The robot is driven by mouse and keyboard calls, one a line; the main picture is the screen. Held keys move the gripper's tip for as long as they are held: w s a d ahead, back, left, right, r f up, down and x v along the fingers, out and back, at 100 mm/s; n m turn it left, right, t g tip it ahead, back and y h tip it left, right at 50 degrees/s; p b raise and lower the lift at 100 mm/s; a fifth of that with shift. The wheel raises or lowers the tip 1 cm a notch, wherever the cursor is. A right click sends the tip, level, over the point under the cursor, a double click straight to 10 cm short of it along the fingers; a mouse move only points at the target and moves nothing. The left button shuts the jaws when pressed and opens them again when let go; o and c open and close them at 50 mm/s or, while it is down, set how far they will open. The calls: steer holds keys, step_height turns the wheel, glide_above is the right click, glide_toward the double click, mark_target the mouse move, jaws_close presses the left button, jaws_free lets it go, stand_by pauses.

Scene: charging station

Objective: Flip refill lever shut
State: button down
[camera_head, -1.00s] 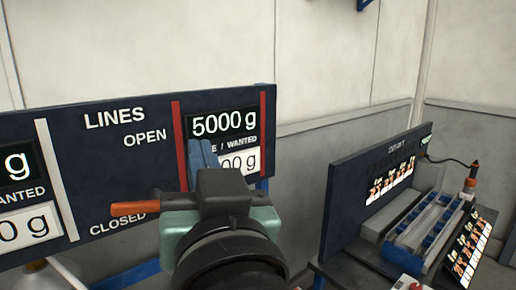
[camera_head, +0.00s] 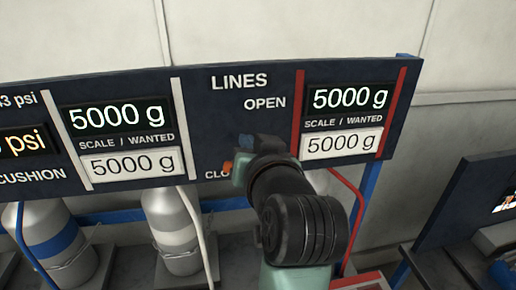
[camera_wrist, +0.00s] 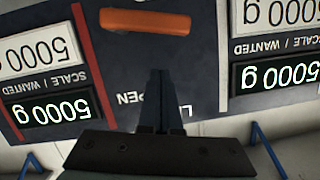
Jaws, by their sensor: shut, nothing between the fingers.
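The lever has an orange handle (camera_wrist: 145,21) that lies roughly level across the panel in the upside-down wrist view. In the head view, small orange parts (camera_head: 228,167) show beside my gripper, and the rest of the lever is hidden behind my wrist. My gripper (camera_wrist: 160,72) is shut and empty, with its fingertips a short gap from the handle in the wrist picture. Contact cannot be judged. In the head view my gripper (camera_head: 258,143) is in front of the LINES panel (camera_head: 215,120), between the OPEN and CLOSED labels; CLOSED is partly covered.
Displays reading 5000 g (camera_head: 347,98) flank the lever area. Gas cylinders (camera_head: 172,228) stand below the panel at left, with a white hose (camera_head: 195,228) nearby. A red hose (camera_head: 352,205) hangs right of my arm. A second dark panel (camera_head: 470,210) stands at right.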

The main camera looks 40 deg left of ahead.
steer(key=f, duration=0.3)
steer(key=shift+s+a+f+p, duration=0.15)
steer(key=shift+s+f+p, duration=0.1)
steer(key=shift+s+p, duration=0.15)
steer(key=n+b, duration=0.1)
steer(key=f+n+b, duration=0.1)
steer(key=shift+s+a+f+n+t+h+b, duration=0.25)
steer(key=shift+s+a+n+t+h+b, duration=0.05)
steer(key=shift+s+a+t+h, duration=0.1)
steer(key=shift+d+r, duration=0.1)
